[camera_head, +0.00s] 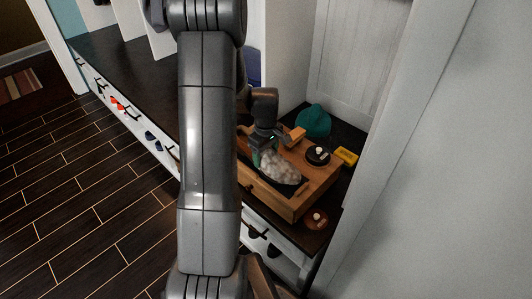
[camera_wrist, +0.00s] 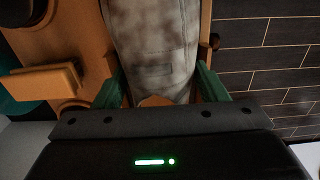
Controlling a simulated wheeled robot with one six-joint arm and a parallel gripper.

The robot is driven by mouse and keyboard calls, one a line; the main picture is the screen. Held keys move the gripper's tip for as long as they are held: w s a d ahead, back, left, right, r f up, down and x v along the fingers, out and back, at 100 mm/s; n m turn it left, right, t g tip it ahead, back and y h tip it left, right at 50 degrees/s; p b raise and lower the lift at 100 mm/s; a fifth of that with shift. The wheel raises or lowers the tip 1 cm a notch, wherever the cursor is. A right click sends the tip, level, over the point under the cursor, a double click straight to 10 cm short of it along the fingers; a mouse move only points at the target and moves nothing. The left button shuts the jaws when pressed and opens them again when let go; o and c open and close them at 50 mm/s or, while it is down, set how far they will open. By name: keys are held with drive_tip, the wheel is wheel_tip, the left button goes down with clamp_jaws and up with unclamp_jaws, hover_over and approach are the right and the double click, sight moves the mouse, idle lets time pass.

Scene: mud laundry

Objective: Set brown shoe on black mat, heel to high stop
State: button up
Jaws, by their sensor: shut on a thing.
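A pale grey shoe with brownish patches (camera_wrist: 150,40) is between the two green fingers of my gripper (camera_wrist: 160,84) in the wrist view. In the head view the shoe (camera_head: 281,167) lies lengthwise over a dark mat (camera_head: 288,189) on a wooden tray (camera_head: 294,207). My gripper (camera_head: 262,156) is shut on its near-left end from above. I cannot tell whether the sole touches the mat. A raised light wood block (camera_head: 296,136) stands on the tray behind the shoe, and shows at left in the wrist view (camera_wrist: 42,84). My arm hides the tray's left part.
A black round dish with a pale knob (camera_head: 318,155) sits on the tray's right side. A brown round dish (camera_head: 316,219) is in front. A white wall closes the right side.

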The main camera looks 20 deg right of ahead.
drive_tip(key=o, duration=1.3)
wheel_tip(320, 180, up, 14)
drive_tip(key=p, duration=0.2)
drive_tip(key=shift+f, duration=0.1)
